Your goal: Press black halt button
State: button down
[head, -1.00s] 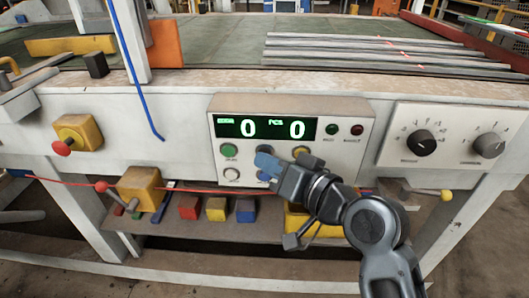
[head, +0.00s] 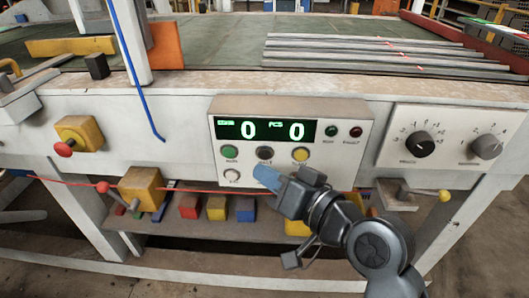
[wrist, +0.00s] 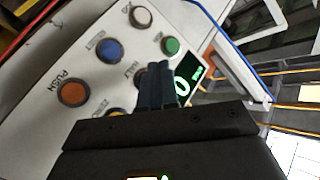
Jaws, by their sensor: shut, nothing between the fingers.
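The black halt button (head: 265,152) is on the front of the control box (head: 360,130), in the upper button row between a green and a yellow button. My gripper (head: 266,176) is shut and empty, its blue-grey fingertips just below the black button in the head view. The black button is uncovered there. In the wrist view my gripper's fingers (wrist: 157,68) hide most of the black button, beside the HALT label. I cannot tell how far the tips are from the panel.
Near the black button are a green button (head: 229,152), a yellow button (head: 300,154) and a white button (head: 232,174). The wrist view also shows blue (wrist: 109,50) and orange (wrist: 73,93) buttons. A knob panel (head: 450,135) stands to the right.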

jog(key=shift+s+p, duration=0.35)
jog(key=shift+s, duration=1.5)
jog(key=s+d+f+m+t+h, duration=0.1)
jog(key=s+d+f+h, duration=0.35)
jog(key=s+d, duration=0.35)
jog(key=s+d+f+m+t+h, duration=0.1)
jog(key=s+d+f+m+h, duration=0.15)
jog(key=s+d+f, duration=0.5)
jog(key=s+d+r+n+h, duration=0.1)
jog(key=s+d+r+h, duration=0.1)
jog(key=s, duration=0.7)
jog(key=s+d+r+n+h, duration=0.1)
jog(key=s+d+r, duration=0.3)
jog(key=s, duration=0.6)
jog(key=shift+s+d+r+t+h, duration=0.15)
jog(key=shift+s+r+t+h, duration=0.15)
jog(key=shift+r+t+h, duration=0.25)
jog(key=shift+f, duration=0.1)
